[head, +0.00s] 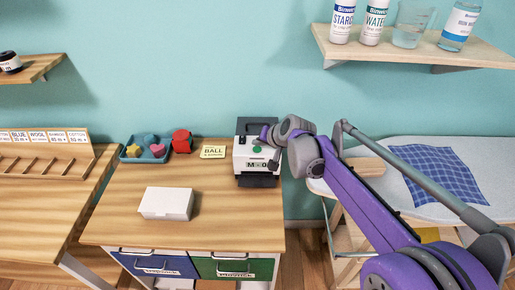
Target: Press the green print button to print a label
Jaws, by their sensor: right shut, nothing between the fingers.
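The label printer (242,162) is a white box with a dark top, at the right back of the wooden desk. Its front display reads "M-0". The green print button (257,149) is a small round green spot on the printer's upper front. My right gripper (273,163) is shut and empty, pointing down at the right side of the printer, just right of the green button. I cannot tell whether it touches the printer. Its wrist hides the printer's upper right part. My left gripper is not in view.
A white box (167,203) lies on the desk (225,225). A blue tray (128,157) with colored shapes, a red object (181,141) and a yellow "BALL" card (213,153) are at the back. An ironing board (465,170) with blue checked cloth (440,174) stands right.

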